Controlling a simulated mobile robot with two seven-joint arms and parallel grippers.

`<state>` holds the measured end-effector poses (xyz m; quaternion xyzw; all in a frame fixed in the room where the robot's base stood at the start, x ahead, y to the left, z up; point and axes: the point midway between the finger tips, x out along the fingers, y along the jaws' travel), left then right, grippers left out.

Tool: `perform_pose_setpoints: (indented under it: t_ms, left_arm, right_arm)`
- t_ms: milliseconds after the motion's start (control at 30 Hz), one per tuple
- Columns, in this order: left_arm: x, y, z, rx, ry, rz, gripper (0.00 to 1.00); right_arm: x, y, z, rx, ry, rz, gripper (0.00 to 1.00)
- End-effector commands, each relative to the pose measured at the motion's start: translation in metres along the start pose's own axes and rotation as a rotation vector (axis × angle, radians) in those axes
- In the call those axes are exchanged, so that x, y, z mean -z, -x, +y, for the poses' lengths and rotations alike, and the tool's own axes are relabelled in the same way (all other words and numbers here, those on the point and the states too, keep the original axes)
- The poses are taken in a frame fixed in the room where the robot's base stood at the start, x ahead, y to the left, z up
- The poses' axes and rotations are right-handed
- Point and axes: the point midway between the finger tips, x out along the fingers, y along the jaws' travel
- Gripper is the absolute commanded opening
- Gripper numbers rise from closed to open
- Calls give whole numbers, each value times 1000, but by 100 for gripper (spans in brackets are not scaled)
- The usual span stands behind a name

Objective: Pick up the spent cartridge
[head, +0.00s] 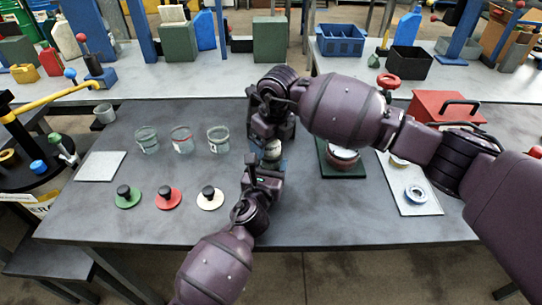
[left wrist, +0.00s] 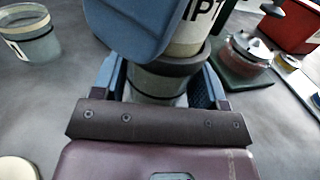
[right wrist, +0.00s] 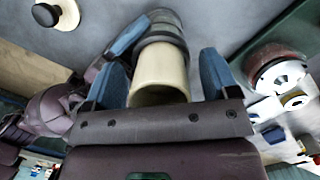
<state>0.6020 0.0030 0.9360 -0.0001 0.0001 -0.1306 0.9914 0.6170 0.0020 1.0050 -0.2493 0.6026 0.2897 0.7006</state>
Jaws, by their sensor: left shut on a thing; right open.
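A cream, hollow cylindrical cartridge (right wrist: 160,72) sits upright in a dark-rimmed clear bowl (left wrist: 158,82). My left gripper (head: 268,168) is shut on the bowl from the near side. My right gripper (head: 272,136) reaches in from above, its blue fingers open on either side of the cartridge. In the right wrist view a gap shows between each finger and the cartridge. The lower cartridge is hidden by the bowl's rim.
Several open jars, one of them here (head: 181,140), stand left of my grippers, with green, red and cream lids (head: 210,198) before them. A green mat (head: 325,165) with a round housing, a white tray (head: 432,207) and a red toolbox (head: 440,104) lie right.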

Motion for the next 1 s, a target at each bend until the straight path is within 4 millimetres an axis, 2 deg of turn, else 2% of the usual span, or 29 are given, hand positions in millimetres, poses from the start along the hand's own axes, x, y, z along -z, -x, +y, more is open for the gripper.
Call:
perform_pose_setpoints:
  t_ms: [33,67,433,767,867,1000]
  left_arm:
    - [0,0,0,0,0,0,34]
    - [0,0,0,0,0,0,34]
    - [0,0,0,0,0,0,34]
    - [0,0,0,0,0,0,34]
    - [0,0,0,0,0,0,34]
    - [0,0,0,0,0,1,34]
  right_arm:
    - [0,0,0,0,0,0,77]
    - [0,0,0,0,0,0,73]
    - [0,0,0,0,0,0,16]
    - [-1,5,0,0,1,-1,14]
    - [-3,15,0,2,2,-2,14]
    - [-7,41,-1,3,1,-4,14]
